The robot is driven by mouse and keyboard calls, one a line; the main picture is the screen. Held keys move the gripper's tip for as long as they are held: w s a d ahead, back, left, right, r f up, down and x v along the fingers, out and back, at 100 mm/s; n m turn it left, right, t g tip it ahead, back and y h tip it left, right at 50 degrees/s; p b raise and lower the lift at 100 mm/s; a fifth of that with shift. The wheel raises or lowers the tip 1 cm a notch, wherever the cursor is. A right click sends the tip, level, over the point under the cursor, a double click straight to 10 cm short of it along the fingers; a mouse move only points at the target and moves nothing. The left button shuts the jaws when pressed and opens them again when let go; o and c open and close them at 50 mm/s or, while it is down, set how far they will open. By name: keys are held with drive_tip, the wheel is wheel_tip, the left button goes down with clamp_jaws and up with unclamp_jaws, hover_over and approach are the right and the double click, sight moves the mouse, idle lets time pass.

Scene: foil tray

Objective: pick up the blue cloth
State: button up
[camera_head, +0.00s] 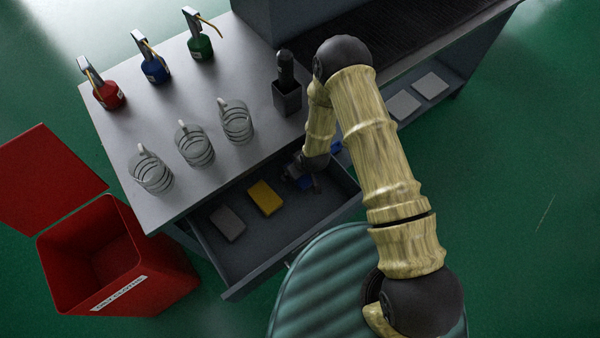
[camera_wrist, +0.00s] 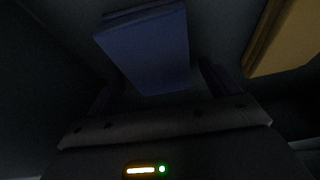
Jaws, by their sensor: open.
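The blue cloth (camera_wrist: 148,52) is a folded, flat piece in the wrist view, straight ahead of my gripper (camera_wrist: 160,82). The fingers are apart, one toward each side of the cloth's near end. I cannot tell whether they touch it. In the head view my gripper (camera_head: 303,178) is down inside the open drawer (camera_head: 253,262), near its right part. Only a small piece of the blue cloth (camera_head: 306,184) shows there, the rest hidden by my gripper and wrist.
A yellow cloth (camera_head: 265,198) and a grey cloth (camera_head: 228,223) lie in the drawer to the left. The worktop (camera_head: 200,100) above holds glass jugs (camera_head: 194,146), coloured bottles (camera_head: 155,70) and a dark holder (camera_head: 287,96). A red bin (camera_head: 125,255) stands at left.

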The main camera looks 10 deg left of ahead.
sight(303, 176)
drive_tip(key=c, duration=1.1)
drive_tip(key=shift+o, duration=0.2)
drive_tip(key=shift+r, duration=0.15)
drive_tip(key=shift+w+r, duration=0.1)
drive_tip(key=shift+r, duration=0.15)
drive_tip(key=shift+s+d+r+b, duration=0.15)
drive_tip(key=shift+s+d+b, duration=0.05)
drive_tip(key=shift+b, duration=0.15)
drive_tip(key=shift+s+d+b, duration=0.4)
drive_tip(key=shift+s+d, duration=0.65)
drive_tip(key=shift+d, duration=0.15)
wheel_tip(303, 176, up, 14)
drive_tip(key=shift+s+d, duration=0.15)
drive_tip(key=shift+o, duration=0.5)
